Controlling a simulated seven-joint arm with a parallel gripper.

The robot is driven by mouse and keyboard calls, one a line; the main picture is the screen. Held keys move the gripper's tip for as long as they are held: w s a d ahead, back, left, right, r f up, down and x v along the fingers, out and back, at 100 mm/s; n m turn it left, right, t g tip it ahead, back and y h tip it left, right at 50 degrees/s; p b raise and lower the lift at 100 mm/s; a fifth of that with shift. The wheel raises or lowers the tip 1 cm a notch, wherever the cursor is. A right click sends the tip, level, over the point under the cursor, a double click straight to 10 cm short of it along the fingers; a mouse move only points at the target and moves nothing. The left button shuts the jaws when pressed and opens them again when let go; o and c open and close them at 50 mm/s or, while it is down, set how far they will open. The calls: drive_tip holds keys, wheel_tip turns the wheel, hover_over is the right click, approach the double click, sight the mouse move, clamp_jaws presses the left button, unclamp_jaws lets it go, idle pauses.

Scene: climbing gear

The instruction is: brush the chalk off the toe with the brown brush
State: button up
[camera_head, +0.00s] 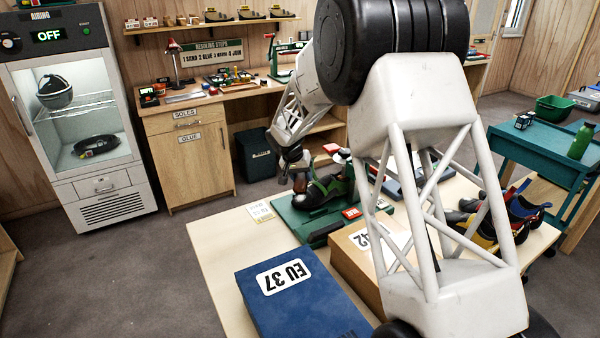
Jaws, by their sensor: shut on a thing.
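A black and green climbing shoe (325,191) rests on a green board (293,222) on the light table. Its toe end and any chalk on it are too small to make out. My gripper (295,165) is at the shoe's left end, just above it, pointing down. It is shut on a small brown thing, which looks like the brown brush (299,180). The brush is mostly hidden by the gripper, and I cannot tell whether it touches the shoe.
A blue EU 37 box (300,298) and a tan box (352,262) stand in front of the board. More shoes (505,208) lie at the table's right. A white card (260,212) lies left of the board. My arm hides the table's middle.

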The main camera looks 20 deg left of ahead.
sight(295, 201)
drive_tip(key=shift+x, duration=1.4)
drive_tip(key=shift+x, duration=0.85)
drive_tip(key=shift+a, duration=0.1)
idle(0.3)
drive_tip(key=shift+s+a+f, duration=0.25)
drive_tip(key=shift+s+a, duration=0.2)
drive_tip(key=shift+s, duration=0.1)
drive_tip(key=shift+s+a+f, duration=0.2)
drive_tip(key=shift+s+a, duration=0.25)
drive_tip(key=shift+s, duration=0.1)
drive_tip(key=shift+s+a+f, duration=0.1)
drive_tip(key=shift+s+a, duration=0.05)
drive_tip(key=shift+s+a+f, duration=0.6)
drive_tip(key=shift+s+a, duration=0.25)
drive_tip(key=shift+s, duration=0.1)
drive_tip(key=shift+f, duration=0.1)
